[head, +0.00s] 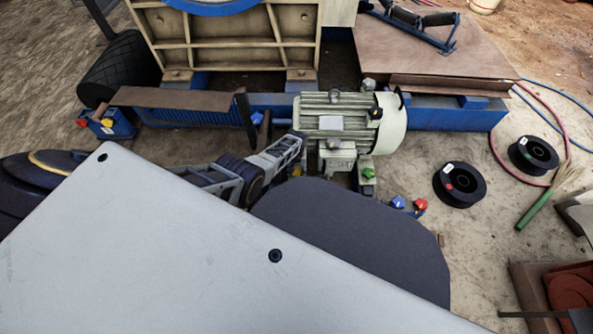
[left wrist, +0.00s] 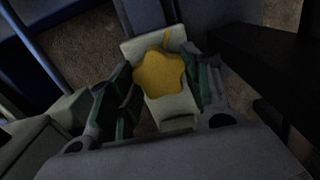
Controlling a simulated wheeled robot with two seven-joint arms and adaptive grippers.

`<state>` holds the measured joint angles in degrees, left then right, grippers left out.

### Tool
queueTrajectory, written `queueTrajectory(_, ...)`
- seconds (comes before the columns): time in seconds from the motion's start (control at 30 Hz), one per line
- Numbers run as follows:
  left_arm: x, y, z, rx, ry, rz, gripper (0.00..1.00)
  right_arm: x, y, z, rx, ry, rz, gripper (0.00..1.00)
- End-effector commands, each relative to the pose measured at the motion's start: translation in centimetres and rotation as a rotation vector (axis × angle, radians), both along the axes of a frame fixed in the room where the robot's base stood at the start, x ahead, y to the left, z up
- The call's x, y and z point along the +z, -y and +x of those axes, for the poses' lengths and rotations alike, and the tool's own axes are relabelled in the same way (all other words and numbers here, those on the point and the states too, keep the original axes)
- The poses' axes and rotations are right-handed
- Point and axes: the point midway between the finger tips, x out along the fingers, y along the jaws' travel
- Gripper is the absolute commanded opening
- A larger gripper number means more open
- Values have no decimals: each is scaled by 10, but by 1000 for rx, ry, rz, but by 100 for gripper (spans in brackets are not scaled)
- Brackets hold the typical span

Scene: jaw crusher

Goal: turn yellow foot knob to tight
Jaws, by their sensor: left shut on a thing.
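The yellow foot knob (left wrist: 160,73) is star-shaped and sits on a pale metal foot (left wrist: 172,108) in the left wrist view. A short yellow mark shows on the foot above it. My left gripper (left wrist: 162,82) has one finger on each side of the knob and is shut on it. In the head view my left gripper (head: 296,152) reaches in at the left side of the pale green motor (head: 330,115), low by its foot. I cannot make out the gripped knob clearly there. My right gripper is not in view.
A green knob (head: 369,174) is on the motor's near right foot. Blue (head: 398,202) and red (head: 421,206) pieces lie on the ground to its right. A dark upright bar (head: 246,121) stands left of the motor. Black spools (head: 460,185) lie on open ground at right.

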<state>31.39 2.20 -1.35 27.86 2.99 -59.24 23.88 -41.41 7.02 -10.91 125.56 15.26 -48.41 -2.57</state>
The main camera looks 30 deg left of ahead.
Motion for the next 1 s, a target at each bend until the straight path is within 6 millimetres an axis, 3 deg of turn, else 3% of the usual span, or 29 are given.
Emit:
queueTrajectory(0.5,-1,1,-1,-387,-2,-2,25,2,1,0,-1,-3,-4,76)
queueTrajectory(1.0,-1,1,-1,-518,-2,-2,25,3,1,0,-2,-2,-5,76)
